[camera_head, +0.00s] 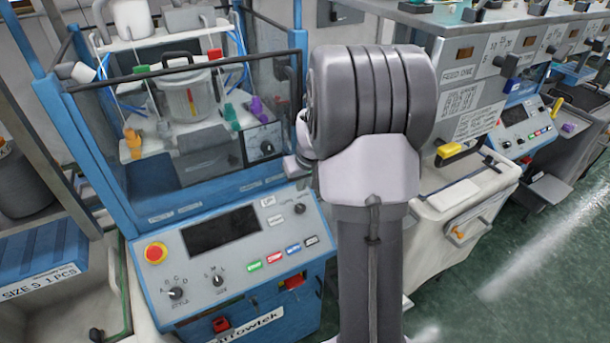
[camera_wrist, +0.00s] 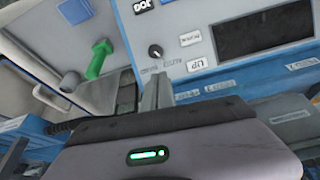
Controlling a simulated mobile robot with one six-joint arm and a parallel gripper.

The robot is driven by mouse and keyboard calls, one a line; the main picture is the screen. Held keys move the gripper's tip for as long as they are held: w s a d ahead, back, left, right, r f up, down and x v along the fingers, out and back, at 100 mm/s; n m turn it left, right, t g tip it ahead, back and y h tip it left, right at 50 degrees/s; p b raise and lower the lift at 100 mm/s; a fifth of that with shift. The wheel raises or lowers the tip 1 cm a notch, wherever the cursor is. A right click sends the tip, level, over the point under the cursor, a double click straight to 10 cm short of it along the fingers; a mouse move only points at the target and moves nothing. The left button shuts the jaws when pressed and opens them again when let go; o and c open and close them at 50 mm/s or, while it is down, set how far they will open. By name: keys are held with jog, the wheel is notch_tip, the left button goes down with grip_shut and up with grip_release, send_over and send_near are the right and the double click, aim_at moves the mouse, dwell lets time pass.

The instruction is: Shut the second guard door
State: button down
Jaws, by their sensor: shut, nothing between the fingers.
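A blue machine with a clear, dark-framed guard (camera_head: 100,130) stands left of my arm in the head view. The guard's rail runs across the front above the control panel (camera_head: 220,235). My arm covers the machine's right side, so I cannot tell which pane is the second guard door or how far open it is. In the wrist view my gripper (camera_wrist: 157,88) is shut and empty, its narrow fingers pointing toward the grey panel with a black knob (camera_wrist: 155,51). Whether it touches anything is unclear. In the head view my gripper is mostly hidden behind the arm.
A red emergency button (camera_head: 155,252) and several knobs and coloured keys sit on the panel. A grey pot (camera_head: 188,95) stands behind the guard. A beige cabinet (camera_head: 445,220) stands right of my arm. A green floor (camera_head: 540,270) is open at lower right.

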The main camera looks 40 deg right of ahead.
jog(key=shift+w+d+p, duration=0.1)
jog(key=shift+w+d, duration=0.1)
jog(key=shift+w, duration=0.45)
jog(key=shift+w+d+p, duration=0.1)
jog(key=shift+w+d, duration=0.15)
jog(key=shift+w, duration=0.35)
jog(key=shift+w+d+p, duration=0.1)
jog(key=shift+w+d, duration=0.1)
jog(key=shift+w, duration=0.45)
